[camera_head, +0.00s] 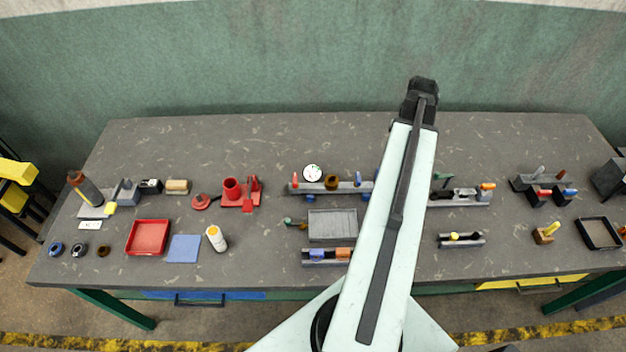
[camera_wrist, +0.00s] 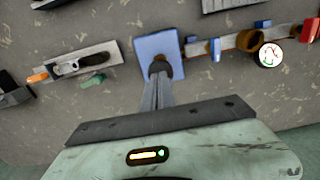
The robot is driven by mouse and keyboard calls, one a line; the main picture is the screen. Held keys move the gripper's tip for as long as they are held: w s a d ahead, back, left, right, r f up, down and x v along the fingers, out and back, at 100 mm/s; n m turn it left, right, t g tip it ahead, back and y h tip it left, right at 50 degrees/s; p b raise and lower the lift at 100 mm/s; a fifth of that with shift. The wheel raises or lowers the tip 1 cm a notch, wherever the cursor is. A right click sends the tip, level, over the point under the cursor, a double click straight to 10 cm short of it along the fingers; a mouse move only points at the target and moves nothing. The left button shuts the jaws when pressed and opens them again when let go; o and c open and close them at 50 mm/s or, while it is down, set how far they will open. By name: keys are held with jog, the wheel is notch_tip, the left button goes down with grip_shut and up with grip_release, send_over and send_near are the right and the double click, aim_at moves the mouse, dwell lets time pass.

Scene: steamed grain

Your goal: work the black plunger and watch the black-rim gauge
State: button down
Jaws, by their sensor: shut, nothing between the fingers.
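The black-rim gauge (camera_head: 312,172) has a white face and stands at the back of a grey rail near the table's middle. It also shows at the right of the wrist view (camera_wrist: 270,55), its needle too small to read. A blue block (camera_wrist: 155,42) joins the rail's end in the wrist view. A dark round piece (camera_wrist: 161,66), seemingly the black plunger, shows against the block. My gripper (camera_wrist: 159,76) is shut and empty, its tips overlapping this piece in the picture; I cannot tell whether they touch. In the head view my arm hides the plunger.
The rail also carries a brown ring (camera_head: 332,182) and small red and blue posts. Another grey fixture (camera_head: 460,197) with an orange end stands right of my arm. A grey tray (camera_head: 333,224) lies in front. The table's back strip is clear.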

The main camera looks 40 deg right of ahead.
dwell(0.4)
jog(key=shift+f+b, duration=2.5)
notch_tip(320, 180, up, 8)
jog(key=p, duration=0.8)
jog(key=shift+f, duration=0.1)
